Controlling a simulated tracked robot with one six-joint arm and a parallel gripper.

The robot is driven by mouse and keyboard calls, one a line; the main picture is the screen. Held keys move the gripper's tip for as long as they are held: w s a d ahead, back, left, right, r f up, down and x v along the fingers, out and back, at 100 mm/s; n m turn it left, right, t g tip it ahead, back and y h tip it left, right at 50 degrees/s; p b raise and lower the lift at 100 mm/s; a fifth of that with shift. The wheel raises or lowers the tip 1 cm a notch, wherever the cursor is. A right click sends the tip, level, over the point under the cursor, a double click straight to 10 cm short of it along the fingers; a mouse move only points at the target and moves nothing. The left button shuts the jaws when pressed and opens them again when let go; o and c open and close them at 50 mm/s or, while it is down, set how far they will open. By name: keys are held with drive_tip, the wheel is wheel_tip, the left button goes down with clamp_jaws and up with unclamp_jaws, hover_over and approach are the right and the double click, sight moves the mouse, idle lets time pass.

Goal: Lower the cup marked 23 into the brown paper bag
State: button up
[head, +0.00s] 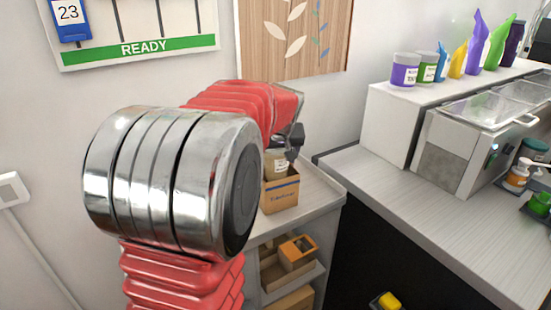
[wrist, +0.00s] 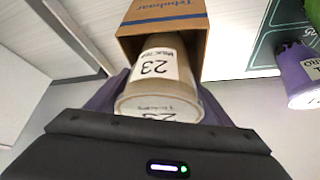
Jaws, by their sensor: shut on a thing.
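The cup marked 23 (wrist: 160,65) is pale brown with a white label and a light lid. It also shows in the head view (head: 276,163), partly hidden by my arm. My gripper (head: 291,143) is shut on it, with dark fingers on either side of the cup in the wrist view (wrist: 157,98). The brown paper bag (head: 282,193) stands open below the cup on a light counter. In the wrist view the bag (wrist: 165,22) has blue print, and the cup's lower end is in its mouth. How deep it sits is hidden.
A blue 23 tag (head: 68,15) hangs on a board with a green READY strip (head: 145,48). Open shelves with a cardboard box (head: 297,250) are under the counter. A purple cup (wrist: 298,75) stands to the right in the wrist view. A grey worktop (head: 420,195) lies right.

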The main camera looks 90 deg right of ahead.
drive_tip(key=shift+w+a+f, duration=0.15)
drive_tip(key=shift+f, duration=0.35)
drive_tip(key=shift+w+a+f, duration=0.1)
drive_tip(key=shift+f, duration=0.4)
drive_tip(key=o, duration=1.5)
drive_tip(key=shift+o, duration=0.2)
drive_tip(key=shift+a+r, duration=0.1)
drive_tip(key=d+v, duration=0.1)
drive_tip(key=v, duration=1.4)
drive_tip(key=shift+s+d+r, duration=0.15)
drive_tip(key=shift+r, duration=0.2)
